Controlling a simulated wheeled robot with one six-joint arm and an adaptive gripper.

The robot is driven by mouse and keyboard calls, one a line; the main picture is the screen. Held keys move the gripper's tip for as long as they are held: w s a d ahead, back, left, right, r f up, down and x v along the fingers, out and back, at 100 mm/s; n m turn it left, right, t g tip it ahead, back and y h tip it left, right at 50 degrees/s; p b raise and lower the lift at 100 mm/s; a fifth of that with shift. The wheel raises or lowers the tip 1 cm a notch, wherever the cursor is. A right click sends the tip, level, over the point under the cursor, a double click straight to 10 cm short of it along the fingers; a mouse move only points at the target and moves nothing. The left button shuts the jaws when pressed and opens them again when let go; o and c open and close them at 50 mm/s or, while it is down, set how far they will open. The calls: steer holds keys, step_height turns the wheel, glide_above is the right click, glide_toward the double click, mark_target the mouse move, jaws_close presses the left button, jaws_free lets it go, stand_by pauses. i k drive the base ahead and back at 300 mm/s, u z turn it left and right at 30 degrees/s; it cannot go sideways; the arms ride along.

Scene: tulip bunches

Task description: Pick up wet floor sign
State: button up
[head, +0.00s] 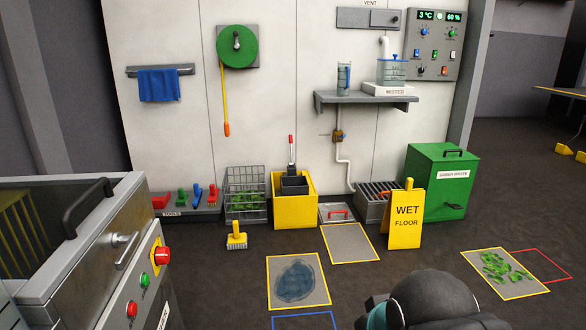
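A dark rounded part of my own body shows at the bottom edge, nearer than the sign. My gripper's fingers are not in view.
A yellow bucket (294,205), a wire basket (245,193) and a green waste bin (440,182) line the wall. A puddle (296,281) lies on a yellow-outlined square. Green scraps (500,267) lie at right. A steel machine (85,255) blocks the left.

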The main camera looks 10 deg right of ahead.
mark_target(403, 217)
steer(key=i, duration=2.35)
steer(key=z, duration=2)
steer(key=i, duration=1.25)
steer(key=u, duration=1.3)
